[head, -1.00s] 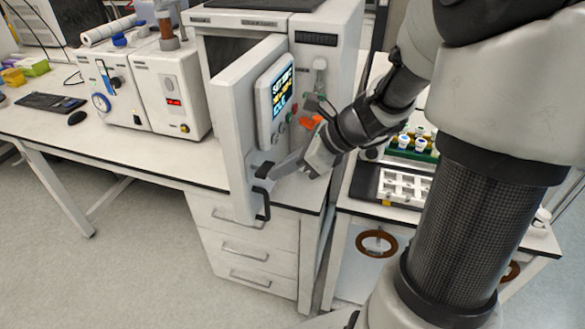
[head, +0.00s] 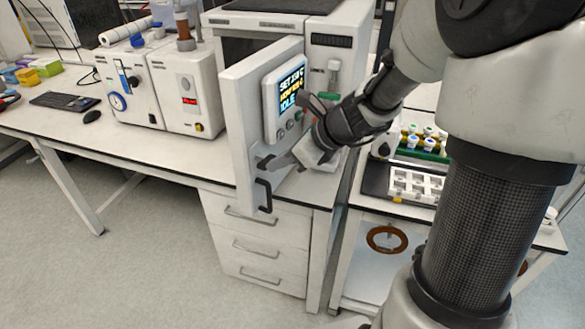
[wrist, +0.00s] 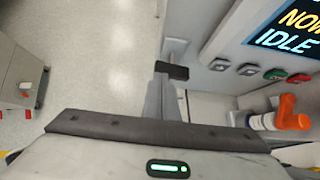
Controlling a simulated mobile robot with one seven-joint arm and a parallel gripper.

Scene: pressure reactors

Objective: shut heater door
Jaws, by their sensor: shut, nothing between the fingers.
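The heater door (head: 245,115) stands open, swung out from the heater body (head: 330,70). Its display-bearing face is turned toward the right and toward me, and the display (head: 291,97) reads IDLE. A black handle (head: 264,195) is near the door's free lower edge. My gripper (head: 274,163) is shut and empty, with its tip at that face just above the handle's lower part. In the wrist view the shut fingers (wrist: 160,85) point at the door's edge region beside a black handle part (wrist: 173,70). I cannot tell whether they touch it.
An orange-tipped fitting (wrist: 290,115) is close right of the gripper in the wrist view. White instruments (head: 165,90) stand left on the bench. A tray of vials (head: 422,138) and a white rack (head: 415,185) are at right. Drawers (head: 255,240) are below; the floor at left is clear.

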